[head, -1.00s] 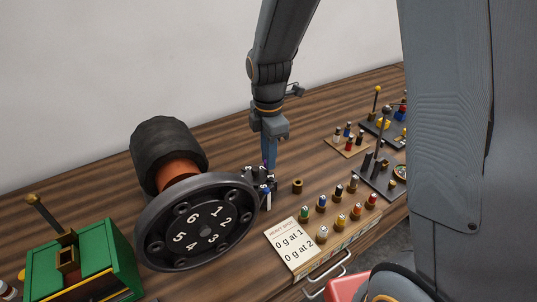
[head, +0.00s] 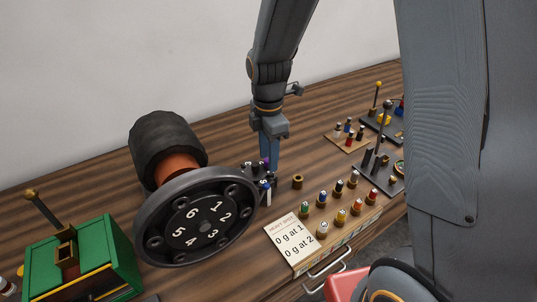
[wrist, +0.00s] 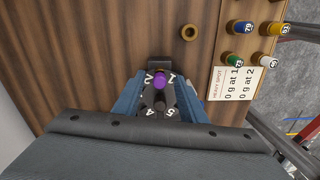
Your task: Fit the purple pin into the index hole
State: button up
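The purple pin (wrist: 159,83) stands at a small dark block (wrist: 168,107) marked with white numbers, of which 1, 2, 4 and 5 show. In the head view its purple top (head: 265,161) shows beside my gripper's fingers. My gripper (wrist: 160,88) points down over the block, with one blue finger on each side of the pin. The fingers look apart from the pin, with a gap on both sides. A grey peg sits just in front of the pin. I cannot make out the index hole for certain; the fingers and block hide part of this spot.
A large dark wheel (head: 195,222) numbered 1 to 6 stands left of the block. A brass ring (head: 297,182) and a rack of several coloured pins (head: 322,230) are to the right, with a label card (head: 290,243). A green box (head: 75,265) stands front left.

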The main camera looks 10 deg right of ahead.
jog(key=shift+r+b, duration=1.05)
jog(key=shift+r, duration=2.85)
jog(key=shift+s+d+f+m, duration=0.25)
jog(key=shift+d+f+m, duration=0.1)
jog(key=shift+m, duration=0.25)
jog(key=s+d+f+m+b, duration=0.1)
jog(key=s+d+f+m, duration=0.3)
jog(key=m, duration=0.5)
jog(key=s+d+f+m+t+b, duration=0.1)
jog(key=s+d+f+m+b, duration=0.1)
jog(key=m, duration=0.8)
jog(key=shift+s+d+f+m, duration=0.3)
jog(key=shift+s+d+f, duration=0.55)
jog(key=shift+s+d, duration=0.7)
jog(key=shift+s+a, duration=0.25)
jog(key=shift+a, duration=0.05)
